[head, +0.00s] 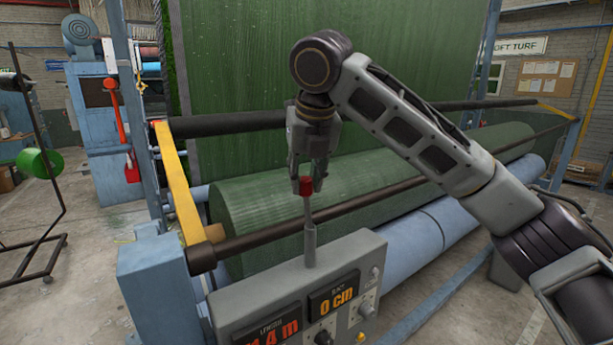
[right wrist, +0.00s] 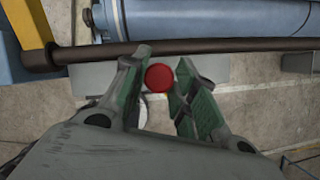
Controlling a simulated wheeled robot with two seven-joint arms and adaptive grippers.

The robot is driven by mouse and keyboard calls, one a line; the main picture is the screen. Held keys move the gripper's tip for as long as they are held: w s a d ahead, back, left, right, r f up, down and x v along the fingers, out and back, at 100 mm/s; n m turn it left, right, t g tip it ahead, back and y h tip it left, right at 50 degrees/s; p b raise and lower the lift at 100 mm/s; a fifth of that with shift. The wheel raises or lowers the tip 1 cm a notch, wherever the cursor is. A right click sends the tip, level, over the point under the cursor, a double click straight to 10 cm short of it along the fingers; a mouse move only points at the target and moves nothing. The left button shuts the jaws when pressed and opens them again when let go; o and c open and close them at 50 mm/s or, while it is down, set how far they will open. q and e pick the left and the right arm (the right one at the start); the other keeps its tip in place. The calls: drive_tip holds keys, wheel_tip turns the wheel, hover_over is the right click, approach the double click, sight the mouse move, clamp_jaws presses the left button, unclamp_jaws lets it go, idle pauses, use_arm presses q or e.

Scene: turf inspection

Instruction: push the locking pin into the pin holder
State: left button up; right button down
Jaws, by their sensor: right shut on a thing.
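The locking pin has a red head (head: 306,186) and a thin grey shaft (head: 308,211). My right gripper (head: 307,182) points down from above and is shut on the red head. The head also shows in the right wrist view (right wrist: 158,78), between the fingertips. The pin holder (head: 310,246) is an upright grey tube on top of the control box. The pin stands upright over it and its shaft meets the tube's mouth. A length of shaft shows between head and tube; how deep the tip sits is hidden. My left gripper is not in view.
The grey control box (head: 240,303) has orange displays and knobs. A dark bar (head: 350,205) runs just behind the holder, in front of a green turf roll (head: 260,205). A yellow arm (head: 178,185) stands at left. The air around the pin's left side is clear.

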drive_tip(key=shift+a+f, duration=0.15)
drive_tip(key=c, duration=1.3)
unclamp_jaws()
drive_tip(key=shift+s, duration=0.1)
drive_tip(key=shift+o, duration=1.2)
drive_tip(key=shift+a, duration=0.2)
drive_tip(key=shift+d, duration=0.1)
